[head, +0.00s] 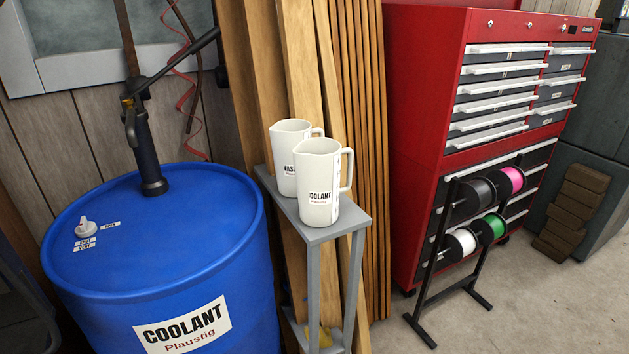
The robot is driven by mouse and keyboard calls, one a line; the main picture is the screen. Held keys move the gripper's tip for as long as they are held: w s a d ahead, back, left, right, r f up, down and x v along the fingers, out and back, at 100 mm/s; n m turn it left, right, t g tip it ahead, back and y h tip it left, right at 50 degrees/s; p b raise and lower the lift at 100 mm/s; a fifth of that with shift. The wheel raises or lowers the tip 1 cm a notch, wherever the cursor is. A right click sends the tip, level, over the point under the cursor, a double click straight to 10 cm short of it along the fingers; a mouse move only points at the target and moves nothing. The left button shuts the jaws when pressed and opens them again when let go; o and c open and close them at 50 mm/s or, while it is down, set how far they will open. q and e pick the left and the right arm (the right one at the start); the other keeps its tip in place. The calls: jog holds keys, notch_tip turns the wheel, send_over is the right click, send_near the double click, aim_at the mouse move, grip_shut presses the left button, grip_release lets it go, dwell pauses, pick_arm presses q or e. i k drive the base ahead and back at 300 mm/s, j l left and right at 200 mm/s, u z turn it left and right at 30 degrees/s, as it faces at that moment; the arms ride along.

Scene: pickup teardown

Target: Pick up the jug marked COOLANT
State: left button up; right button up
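The jug marked COOLANT (318,185) is white with a handle on its right side. It stands upright at the front end of a narrow grey stand (343,222). A second white jug (284,152) stands just behind it, partly hidden by it; only part of its label shows, and I cannot read it fully. Neither of my grippers shows in the head view.
A blue drum (160,240) labelled COOLANT, with a pump (146,150) on top, stands left of the stand. Wooden planks (354,60) lean behind. A red tool cabinet (425,100) and a spool rack (447,250) stand right. Floor (540,310) is clear at front right.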

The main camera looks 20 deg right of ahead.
aim_at(317, 160)
jog(key=j+z, duration=0.75)
jog(key=j, duration=0.2)
jog(key=j+z, duration=0.35)
jog(key=j, duration=0.1)
